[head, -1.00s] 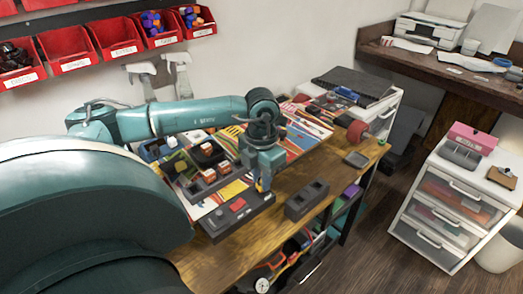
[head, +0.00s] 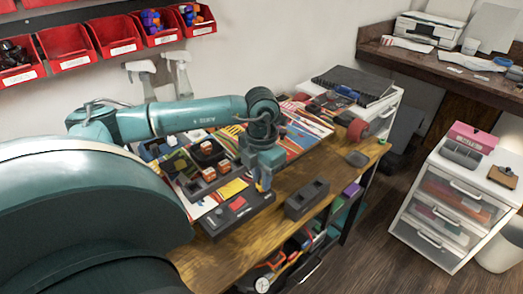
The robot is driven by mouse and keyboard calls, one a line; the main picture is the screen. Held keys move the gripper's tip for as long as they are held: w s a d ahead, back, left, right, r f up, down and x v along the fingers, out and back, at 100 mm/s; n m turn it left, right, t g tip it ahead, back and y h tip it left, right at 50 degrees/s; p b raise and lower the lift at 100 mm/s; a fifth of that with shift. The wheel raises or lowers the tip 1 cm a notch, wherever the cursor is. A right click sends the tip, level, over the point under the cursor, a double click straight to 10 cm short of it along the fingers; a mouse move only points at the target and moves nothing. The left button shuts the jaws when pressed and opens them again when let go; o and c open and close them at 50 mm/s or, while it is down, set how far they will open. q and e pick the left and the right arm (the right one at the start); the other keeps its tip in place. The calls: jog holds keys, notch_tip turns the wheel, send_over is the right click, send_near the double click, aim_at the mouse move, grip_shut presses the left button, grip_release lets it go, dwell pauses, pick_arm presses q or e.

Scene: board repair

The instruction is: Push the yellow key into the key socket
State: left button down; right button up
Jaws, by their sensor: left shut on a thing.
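My left gripper (head: 263,183) points down over the right end of a dark board (head: 228,218) on the wooden workbench. It is shut on a small yellow key (head: 260,187), of which only a sliver shows between the fingers. The key is at the board's right end; whether its tip is inside a socket cannot be told, as the gripper hides that spot. My right gripper is not in view.
A dark block with slots (head: 307,199) stands just right of the board. A red roll (head: 358,131) lies at the back right. Bare wood (head: 335,180) shows on the bench's right side.

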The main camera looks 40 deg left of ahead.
pick_arm(q)
jog(key=shift+f+b, duration=0.4)
jog(key=shift+f, duration=0.1)
dwell(0.5)
jog(key=c, duration=0.9)
grip_release()
jog(key=shift+r, duration=0.2)
jog(key=shift+r+p, duration=0.95)
jog(key=shift+r, duration=0.4)
jog(key=shift+r, duration=0.15)
jog(key=shift+r+p, duration=2)
jog(key=shift+r, duration=0.9)
